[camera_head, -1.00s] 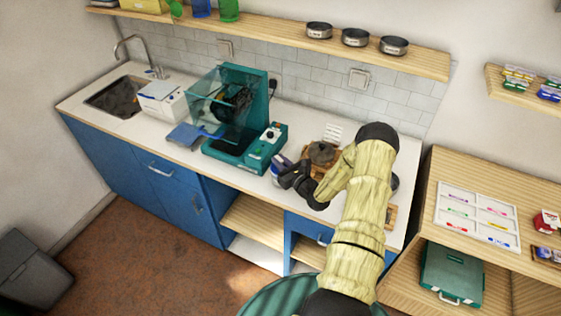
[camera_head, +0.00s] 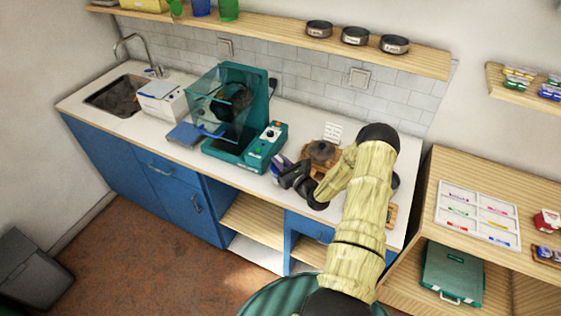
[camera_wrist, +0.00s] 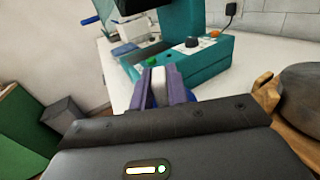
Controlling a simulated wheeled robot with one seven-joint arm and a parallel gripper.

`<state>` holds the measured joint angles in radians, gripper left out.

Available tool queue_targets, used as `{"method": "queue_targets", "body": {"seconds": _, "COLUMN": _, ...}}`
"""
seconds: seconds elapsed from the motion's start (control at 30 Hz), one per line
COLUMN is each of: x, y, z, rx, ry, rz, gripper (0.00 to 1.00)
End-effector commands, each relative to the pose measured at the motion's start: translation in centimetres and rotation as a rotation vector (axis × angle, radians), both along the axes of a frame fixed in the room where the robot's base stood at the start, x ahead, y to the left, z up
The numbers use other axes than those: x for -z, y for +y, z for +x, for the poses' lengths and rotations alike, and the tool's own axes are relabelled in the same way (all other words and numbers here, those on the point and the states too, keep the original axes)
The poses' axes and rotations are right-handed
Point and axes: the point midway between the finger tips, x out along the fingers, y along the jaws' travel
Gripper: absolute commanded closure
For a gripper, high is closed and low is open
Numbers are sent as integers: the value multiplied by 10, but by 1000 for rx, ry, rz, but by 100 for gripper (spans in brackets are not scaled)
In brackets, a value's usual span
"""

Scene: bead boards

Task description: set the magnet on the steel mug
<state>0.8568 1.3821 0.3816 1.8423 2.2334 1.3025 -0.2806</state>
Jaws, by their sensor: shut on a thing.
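My gripper (camera_head: 281,168) is low over the front of the white counter, to the right of the teal machine. In the wrist view its two purple fingers (camera_wrist: 159,88) are shut on a narrow pale thing (camera_wrist: 158,82). I cannot tell for sure whether this is the magnet. No steel mug can be made out clearly. A dark rounded thing (camera_head: 396,181) shows partly behind my arm at the right, too hidden to identify.
The teal machine (camera_head: 254,150) with a clear cover stands just left of my gripper. A dark lidded pot (camera_head: 321,152) on a wooden board is close on the right. A white box (camera_head: 161,101) and sink (camera_head: 118,95) are farther left. A shelf (camera_head: 285,33) with labelled tins runs above.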

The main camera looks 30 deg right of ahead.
Motion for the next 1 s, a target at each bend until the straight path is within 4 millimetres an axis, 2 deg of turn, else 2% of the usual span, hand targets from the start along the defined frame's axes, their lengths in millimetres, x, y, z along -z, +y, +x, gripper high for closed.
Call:
{"method": "queue_targets", "body": {"seconds": 0.77, "x": 2, "y": 0, "z": 0, "rx": 0, "ry": -1, "rz": 0, "gripper": 100}}
{"method": "queue_targets", "body": {"seconds": 0.8, "x": 2, "y": 0, "z": 0, "rx": 0, "ry": -1, "rz": 0, "gripper": 80}}
{"method": "queue_targets", "body": {"seconds": 0.9, "x": 2, "y": 0, "z": 0, "rx": 0, "ry": -1, "rz": 0, "gripper": 60}}
{"method": "queue_targets", "body": {"seconds": 1.0, "x": 2, "y": 0, "z": 0, "rx": 0, "ry": -1, "rz": 0, "gripper": 58}}
